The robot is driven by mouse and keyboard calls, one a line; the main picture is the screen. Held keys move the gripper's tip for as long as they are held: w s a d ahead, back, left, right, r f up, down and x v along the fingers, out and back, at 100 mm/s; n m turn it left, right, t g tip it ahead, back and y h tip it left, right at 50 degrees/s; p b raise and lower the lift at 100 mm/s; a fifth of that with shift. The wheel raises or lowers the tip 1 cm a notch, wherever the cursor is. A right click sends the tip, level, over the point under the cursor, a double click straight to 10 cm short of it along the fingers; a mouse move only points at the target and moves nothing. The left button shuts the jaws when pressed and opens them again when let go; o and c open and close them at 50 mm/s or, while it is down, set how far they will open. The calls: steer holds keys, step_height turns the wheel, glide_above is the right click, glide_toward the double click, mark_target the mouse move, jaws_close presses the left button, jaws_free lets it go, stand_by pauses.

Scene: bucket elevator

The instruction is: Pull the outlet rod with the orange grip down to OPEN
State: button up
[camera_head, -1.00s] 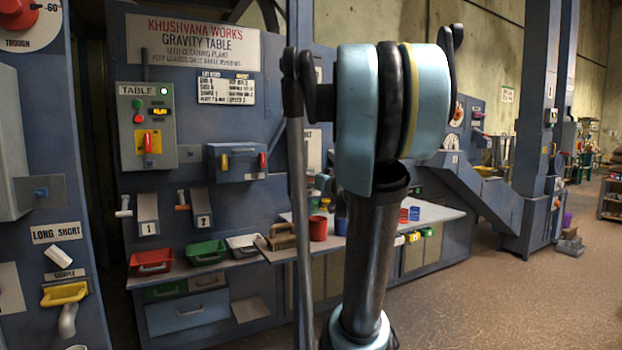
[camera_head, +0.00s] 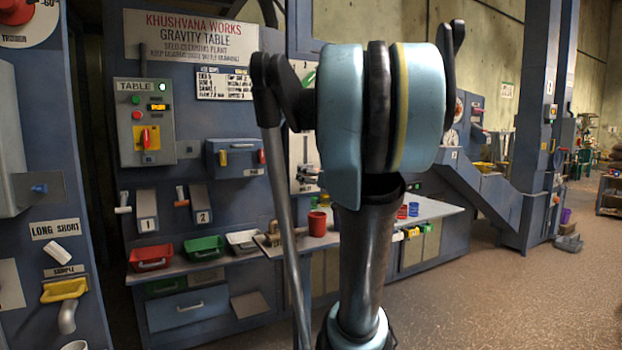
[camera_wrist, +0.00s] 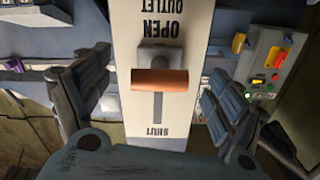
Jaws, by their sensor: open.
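The orange grip (camera_wrist: 165,80) of the outlet rod is in the middle of the wrist view, which shows the scene upside down. It lies crosswise over the slot of a white plate (camera_wrist: 140,115), near the lettering OPEN OUTLET, with the slot running away to SHUT. My gripper (camera_wrist: 157,94) is open, one dark finger on each side of the grip, with gaps showing on both sides. In the head view the white plate (camera_head: 296,152) is partly covered by my arm, and I cannot make out the orange grip there.
The TABLE control box (camera_head: 146,122) and a blue box (camera_head: 234,158) with yellow and red handles are left of the plate. Below is a shelf with red (camera_head: 150,258), green (camera_head: 205,248) and white trays and a red cup (camera_head: 317,224). Open floor is at the right.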

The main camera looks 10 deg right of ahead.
steer(key=v, duration=0.9)
steer(key=shift+s, duration=0.1)
steer(key=s+a+f+n+g+y, duration=0.1)
steer(key=s+a+f+g, duration=0.3)
steer(key=a+f, duration=0.3)
steer(key=s+a+f+n+g, duration=0.1)
steer(key=s+a+f+g, duration=0.35)
steer(key=f, duration=0.45)
steer(key=s+d+f+m+g+h, duration=0.1)
steer(key=s+d+f+g+h, duration=0.2)
steer(key=s+f, duration=0.4)
steer(key=s+d+f+m+g+h, duration=0.2)
steer(key=s+d+f+g+h, duration=0.1)
steer(key=s+f, duration=0.5)
steer(key=shift+d+h, duration=0.3)
steer(key=shift+d, duration=0.5)
steer(key=shift+g, duration=0.25)
